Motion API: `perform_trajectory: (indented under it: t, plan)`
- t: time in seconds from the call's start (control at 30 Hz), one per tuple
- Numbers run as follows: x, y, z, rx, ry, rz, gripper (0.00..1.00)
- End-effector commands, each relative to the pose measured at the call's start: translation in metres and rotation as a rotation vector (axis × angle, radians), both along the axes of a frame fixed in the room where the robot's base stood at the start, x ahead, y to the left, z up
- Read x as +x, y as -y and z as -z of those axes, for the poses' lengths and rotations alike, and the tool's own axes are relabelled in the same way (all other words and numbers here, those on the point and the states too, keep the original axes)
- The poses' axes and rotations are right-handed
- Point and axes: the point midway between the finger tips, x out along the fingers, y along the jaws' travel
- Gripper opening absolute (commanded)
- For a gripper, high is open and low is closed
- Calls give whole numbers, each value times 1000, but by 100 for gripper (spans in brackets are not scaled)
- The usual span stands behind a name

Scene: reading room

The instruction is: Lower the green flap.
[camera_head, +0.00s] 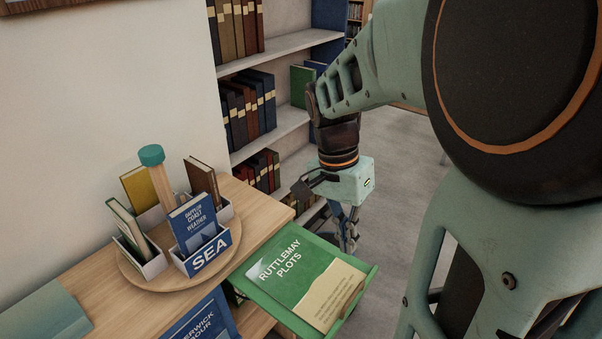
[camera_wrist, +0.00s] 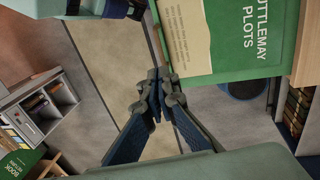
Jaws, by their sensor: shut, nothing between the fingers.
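The green flap (camera_head: 285,290), lettered "RUTTLEMAY PLOTS" with a cream lower panel, juts out roughly level from the right side of the wooden unit. It also shows at the upper right in the wrist view (camera_wrist: 225,66). My gripper (camera_head: 351,246) points down just beyond the flap's far right edge in the head view. In the wrist view my gripper (camera_wrist: 160,75) is shut and empty, its fingertips beside a corner of the flap. I cannot tell whether they touch it. The flap partly hides the fingertips in the head view.
The wooden top (camera_head: 75,290) bears a round turntable (camera_head: 140,285) with a teal-capped post and several book bins. A blue panel (camera_head: 205,318) hangs at the unit's front. Bookshelves (camera_head: 285,45) stand behind. Grey floor (camera_head: 395,160) is open right of the flap.

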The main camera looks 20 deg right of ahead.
Motion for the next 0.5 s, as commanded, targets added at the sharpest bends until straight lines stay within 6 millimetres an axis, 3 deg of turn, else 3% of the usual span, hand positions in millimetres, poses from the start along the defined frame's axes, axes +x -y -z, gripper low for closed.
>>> perform_trajectory:
  t: [0.5]
  plan:
    - [-9, 8, 64, 0, 0, 2, 0]
